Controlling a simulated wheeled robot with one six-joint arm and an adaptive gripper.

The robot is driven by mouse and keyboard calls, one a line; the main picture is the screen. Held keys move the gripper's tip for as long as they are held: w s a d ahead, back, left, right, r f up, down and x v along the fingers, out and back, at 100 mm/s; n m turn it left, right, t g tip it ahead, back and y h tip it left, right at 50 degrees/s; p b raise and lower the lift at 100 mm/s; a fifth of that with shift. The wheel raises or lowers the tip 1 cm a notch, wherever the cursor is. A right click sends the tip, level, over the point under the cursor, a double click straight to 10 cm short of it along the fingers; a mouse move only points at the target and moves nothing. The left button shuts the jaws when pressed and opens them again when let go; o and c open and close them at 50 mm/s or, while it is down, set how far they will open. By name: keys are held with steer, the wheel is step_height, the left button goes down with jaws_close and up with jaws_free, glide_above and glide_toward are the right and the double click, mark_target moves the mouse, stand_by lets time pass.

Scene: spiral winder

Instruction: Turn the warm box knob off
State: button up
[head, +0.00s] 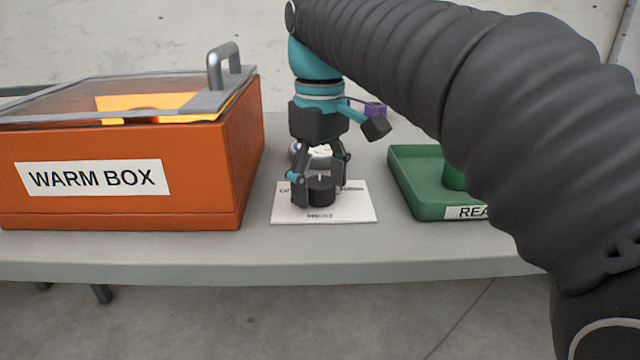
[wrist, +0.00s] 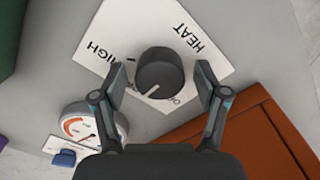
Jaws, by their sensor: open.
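The black round knob (head: 320,192) stands on a white label plate (head: 352,212) on the table, right of the orange warm box (head: 215,160). My gripper (head: 320,184) points down over the knob, one finger on each side. In the wrist view, the knob (wrist: 160,73) sits between the open fingers of my gripper (wrist: 162,76), with a small gap visible at each side. Its pale pointer line aims to the lower left. "HIGH" is printed left of it, "HEAT" upper right; a label starting with "O" is partly hidden below right.
The warm box has a clear lid with a grey handle (head: 212,65) and glows inside. A round gauge (wrist: 88,125) and a blue part (wrist: 64,158) lie behind the knob. A green tray (head: 418,190) stands to the right. A purple object (head: 376,108) is behind.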

steer(key=c, duration=1.2)
steer(key=shift+o, duration=0.2)
steer(key=shift+r+n+p, duration=0.1)
steer(key=shift+n+p, duration=0.2)
steer(key=shift+p, duration=0.05)
steer(key=shift+n+p, duration=0.85)
steer(key=shift+n, duration=0.05)
steer(key=n+p, duration=0.2)
steer(key=n, duration=0.1)
steer(key=shift+n, duration=0.3)
steer(key=n+p, duration=0.3)
steer(key=n, duration=0.2)
steer(key=shift+n, duration=0.4)
steer(key=shift+p, duration=0.3)
